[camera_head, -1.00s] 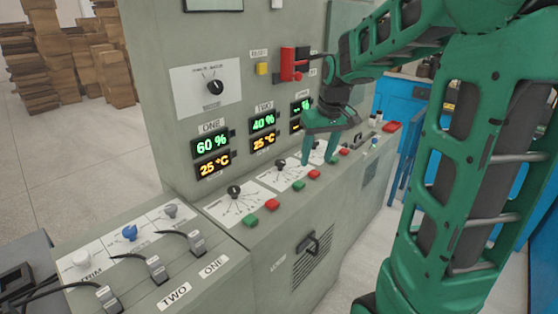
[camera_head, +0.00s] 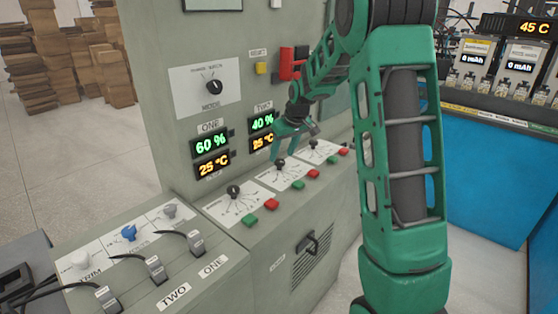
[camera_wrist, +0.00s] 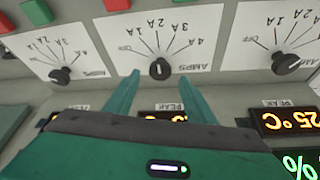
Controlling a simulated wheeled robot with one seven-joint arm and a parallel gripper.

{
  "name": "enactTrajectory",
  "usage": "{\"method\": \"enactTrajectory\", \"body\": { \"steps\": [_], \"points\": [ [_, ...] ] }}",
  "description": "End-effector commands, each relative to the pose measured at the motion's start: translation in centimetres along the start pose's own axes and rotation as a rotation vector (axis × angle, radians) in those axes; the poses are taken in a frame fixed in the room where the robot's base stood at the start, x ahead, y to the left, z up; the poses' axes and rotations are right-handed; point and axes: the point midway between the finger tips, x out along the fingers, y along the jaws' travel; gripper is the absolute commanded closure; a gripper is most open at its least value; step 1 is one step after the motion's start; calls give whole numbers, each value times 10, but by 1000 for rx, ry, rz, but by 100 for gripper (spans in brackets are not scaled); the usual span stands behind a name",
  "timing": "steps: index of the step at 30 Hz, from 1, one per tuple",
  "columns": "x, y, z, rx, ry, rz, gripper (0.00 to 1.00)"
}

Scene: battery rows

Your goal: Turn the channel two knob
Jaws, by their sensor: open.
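The channel two knob (camera_head: 281,163) is a small black knob on the middle white dial plate of the sloped console. In the wrist view this black knob (camera_wrist: 160,69) has a light pointer mark and sits on a plate with amp marks, seen upside down. My gripper (camera_head: 297,145) is green, open and empty at this dial. In the wrist view my gripper's fingertips (camera_wrist: 160,77) show to the left and right of the knob, with gaps on both sides. I cannot tell how far they reach down around it. The TWO display (camera_head: 262,123) reads 40 %.
The channel one knob (camera_head: 233,191) and another black knob (camera_head: 313,144) flank it on their own plates. Red and green buttons (camera_head: 271,204) line the console's front edge. The upright panel with displays stands close behind. A blue cabinet (camera_head: 500,180) is at the right.

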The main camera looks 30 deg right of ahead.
Motion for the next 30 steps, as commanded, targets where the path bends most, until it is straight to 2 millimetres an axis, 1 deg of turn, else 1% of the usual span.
{"method": "enactTrajectory", "body": {
  "steps": [1,3,8,12,19,24,30],
  "points": [
    [9,0,1,0,-3,-1,50],
    [18,0,1,0,-2,-1,50],
    [31,0,0,0,-1,0,50],
    [35,0,0,0,0,0,50],
    [35,0,0,0,0,0,50],
    [35,0,0,0,0,0,90],
    [35,0,0,-5,0,-2,90]
  ]
}}
